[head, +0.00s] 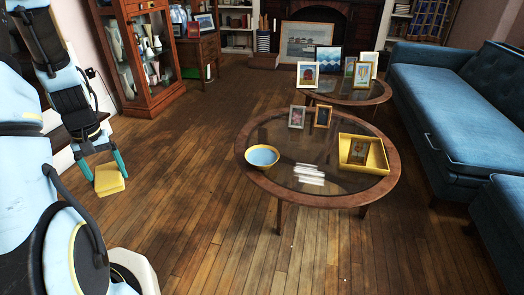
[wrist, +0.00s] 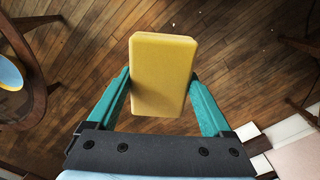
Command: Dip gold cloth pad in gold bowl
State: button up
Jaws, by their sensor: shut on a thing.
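My gripper (head: 102,165) is at the left of the head view, shut on the gold cloth pad (head: 109,180), a flat yellow block. In the wrist view the pad (wrist: 163,75) sits between the two teal fingers of my gripper (wrist: 160,88), over bare floor. The gold bowl (head: 262,156), yellow outside with a light blue inside, stands on the left edge of the near oval glass-topped table (head: 285,194). My gripper and the pad are well to the left of the bowl, apart from it. Part of the bowl (wrist: 10,75) shows at the wrist view's left edge.
On the near table are two small frames (head: 309,117) and a yellow tray (head: 376,187) with a frame in it. A second table (head: 375,97) with several frames stands behind. A blue sofa (head: 450,105) is at right, a glass cabinet (head: 143,60) at back left. Floor between is clear.

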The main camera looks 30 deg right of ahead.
aim_at(107, 173)
notch_tip(107, 173, up, 5)
jog(key=p, duration=0.4)
jog(key=shift+r, duration=0.1)
jog(key=shift+p, duration=0.4)
dwell(0.8)
jog(key=p, duration=0.2)
jog(key=shift+s+r+p, duration=0.2)
jog(key=shift+r+p, duration=0.1)
jog(key=shift+p, duration=0.1)
jog(key=p, duration=0.3)
jog(key=shift+s+a+r+p, duration=0.1)
jog(key=shift+s+r+p, duration=0.05)
jog(key=shift+s+p, duration=0.25)
jog(key=s+p, duration=0.1)
jog(key=p, duration=0.2)
jog(key=shift+s+f+p, duration=0.1)
jog(key=shift+f+p, duration=0.25)
jog(key=shift+f, duration=0.05)
